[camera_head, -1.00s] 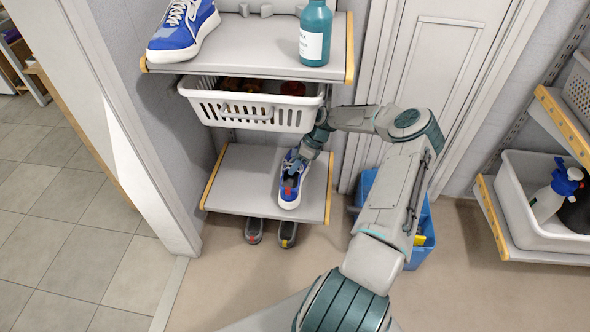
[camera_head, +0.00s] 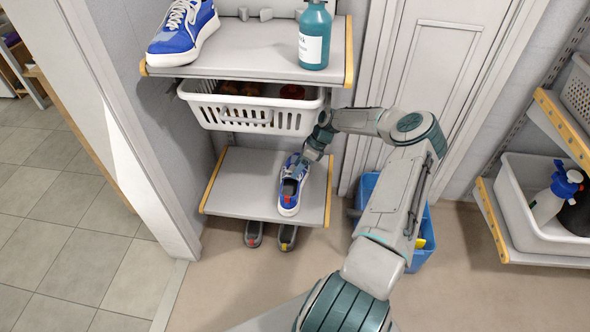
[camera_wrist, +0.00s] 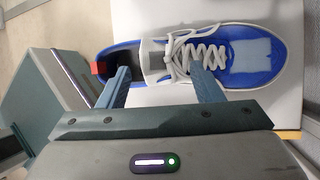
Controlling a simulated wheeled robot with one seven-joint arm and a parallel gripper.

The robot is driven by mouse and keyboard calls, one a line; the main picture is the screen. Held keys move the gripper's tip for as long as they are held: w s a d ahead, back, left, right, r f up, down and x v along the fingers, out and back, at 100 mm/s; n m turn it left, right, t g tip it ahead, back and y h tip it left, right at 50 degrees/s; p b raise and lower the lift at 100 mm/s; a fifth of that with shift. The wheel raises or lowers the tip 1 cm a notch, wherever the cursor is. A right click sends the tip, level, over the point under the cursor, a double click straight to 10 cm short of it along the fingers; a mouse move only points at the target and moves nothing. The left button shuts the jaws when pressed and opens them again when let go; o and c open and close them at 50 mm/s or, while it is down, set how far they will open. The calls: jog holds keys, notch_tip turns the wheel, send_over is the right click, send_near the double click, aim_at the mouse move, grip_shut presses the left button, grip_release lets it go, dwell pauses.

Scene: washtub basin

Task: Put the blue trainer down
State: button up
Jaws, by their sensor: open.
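The blue trainer (camera_head: 290,197), with white laces and sole, rests on the lower grey shelf (camera_head: 240,190), near its right side. In the wrist view the trainer (camera_wrist: 250,68) lies lengthwise across the picture, its toe to the right and its dark opening to the left. My gripper (camera_head: 304,160) is open at the trainer's far end. In the wrist view my gripper (camera_wrist: 160,76) has its two fingers spread, one over the opening's edge and one over the laces. I cannot tell whether they still touch the shoe.
Another blue trainer (camera_head: 184,32) and a teal bottle (camera_head: 314,38) stand on the upper shelf (camera_head: 245,50). A white basket (camera_head: 250,112) hangs between the shelves. Dark shoes (camera_head: 287,236) are under the lower shelf. A blue bin (camera_head: 420,240) stands right. The lower shelf's left half is clear.

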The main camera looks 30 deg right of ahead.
jog(key=v, duration=0.4)
jog(key=shift+d+r+p, duration=0.15)
jog(key=shift+r+p, duration=0.2)
jog(key=shift+p, duration=0.05)
dwell(1.8)
